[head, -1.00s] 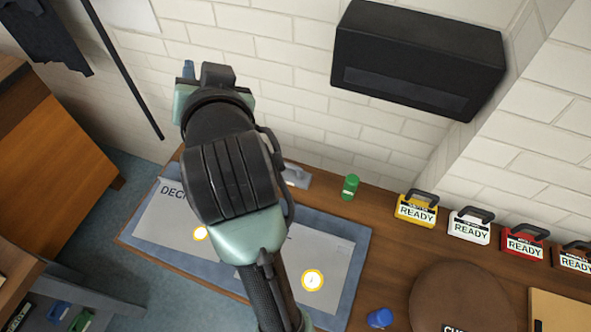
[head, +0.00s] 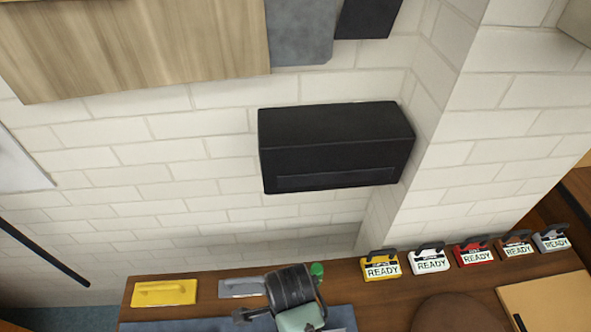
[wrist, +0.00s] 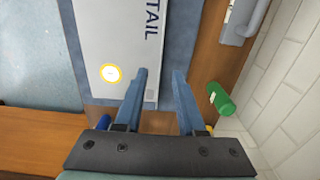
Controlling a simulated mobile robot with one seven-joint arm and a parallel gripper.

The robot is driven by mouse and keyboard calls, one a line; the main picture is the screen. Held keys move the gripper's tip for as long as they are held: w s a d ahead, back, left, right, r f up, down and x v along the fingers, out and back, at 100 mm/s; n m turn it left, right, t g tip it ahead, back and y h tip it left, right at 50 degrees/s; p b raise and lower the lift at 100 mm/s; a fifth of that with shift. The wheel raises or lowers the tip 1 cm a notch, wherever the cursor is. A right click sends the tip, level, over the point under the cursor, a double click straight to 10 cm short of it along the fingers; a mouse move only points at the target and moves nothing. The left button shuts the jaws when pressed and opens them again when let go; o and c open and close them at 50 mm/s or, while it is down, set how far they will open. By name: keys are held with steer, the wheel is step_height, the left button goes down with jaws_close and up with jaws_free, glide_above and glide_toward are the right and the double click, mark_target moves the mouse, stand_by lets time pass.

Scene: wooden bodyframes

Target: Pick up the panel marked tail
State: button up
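The grey panel marked TAIL (wrist: 118,45) lies flat on a blue-grey mat (wrist: 184,35) in the wrist view. It has a yellow-ringed round spot (wrist: 111,73). My gripper (wrist: 161,72) is open, with its two blue fingers apart and nothing held between them. It is over the near right part of the panel and the mat; I cannot tell how high above. In the head view my arm's end covers part of the bench, and the panel is not visible there.
A blue object (wrist: 103,122) is near my left finger. READY tags (head: 381,267) line the bench (head: 345,284) below a black wall box (head: 335,150).

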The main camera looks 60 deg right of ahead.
step_height(320, 180, down, 4)
steer(key=shift+w+r, duration=0.1)
steer(key=shift+r, duration=0.15)
steer(key=shift+s+d+f, duration=0.15)
steer(key=shift+s+f, duration=0.05)
steer(key=shift+f, duration=0.3)
steer(key=shift+s+d+f+p, duration=0.15)
steer(key=shift+f+p, duration=0.25)
steer(key=shift+f, duration=1.75)
jaws_close()
